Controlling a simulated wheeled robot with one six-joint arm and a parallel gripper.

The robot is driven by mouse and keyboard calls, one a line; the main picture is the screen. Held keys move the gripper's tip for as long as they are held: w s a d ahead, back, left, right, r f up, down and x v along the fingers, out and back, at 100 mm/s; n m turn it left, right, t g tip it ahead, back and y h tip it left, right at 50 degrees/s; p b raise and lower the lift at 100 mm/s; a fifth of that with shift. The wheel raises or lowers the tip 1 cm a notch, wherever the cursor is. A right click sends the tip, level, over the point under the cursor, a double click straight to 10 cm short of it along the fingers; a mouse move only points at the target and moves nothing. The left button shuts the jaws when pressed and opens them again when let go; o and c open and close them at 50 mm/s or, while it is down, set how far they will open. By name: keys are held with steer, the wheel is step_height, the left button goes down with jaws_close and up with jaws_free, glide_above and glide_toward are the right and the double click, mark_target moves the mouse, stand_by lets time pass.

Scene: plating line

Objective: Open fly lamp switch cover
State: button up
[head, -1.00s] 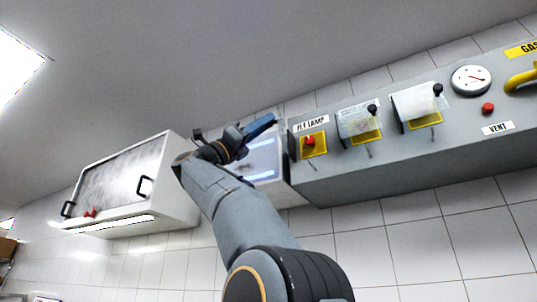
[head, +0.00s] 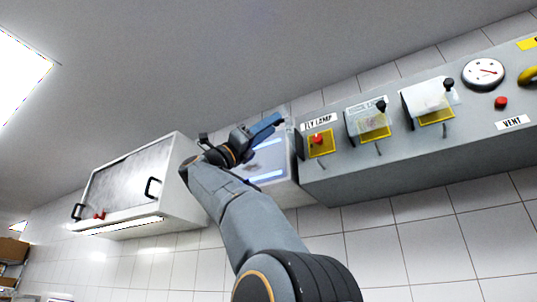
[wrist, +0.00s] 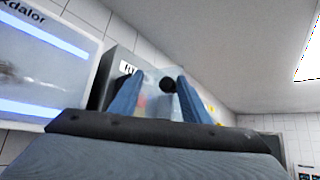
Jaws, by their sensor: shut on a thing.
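The fly lamp switch (head: 318,140) is a red knob on a yellow plate below the FLY LAMP label, at the left end of the grey panel. It looks uncovered in the head view. My gripper (head: 281,120) is just left of that label. In the wrist view, my gripper (wrist: 159,78) has a blue finger on each side of a clear cover (wrist: 150,82) and a round black knob (wrist: 167,86). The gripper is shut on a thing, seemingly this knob. The contact itself and the cover's exact angle are unclear.
Two more switches to the right have clear covers (head: 364,119) (head: 424,97) with black knobs. Beyond them are a gauge (head: 483,74), a red button (head: 501,103) and a yellow handle (head: 528,75). A lit fly lamp (head: 268,160) is behind my gripper; a white hooded cabinet (head: 128,185) stands left.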

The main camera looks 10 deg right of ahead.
steer(key=shift+w+f+t, duration=0.15)
steer(key=shift+f+t, duration=0.05)
steer(key=shift+t, duration=0.1)
steer(key=b+v, duration=0.4)
steer(key=v, duration=0.3)
steer(key=shift+a+f, duration=0.15)
steer(key=shift+a, duration=0.15)
steer(key=shift+s, duration=0.2)
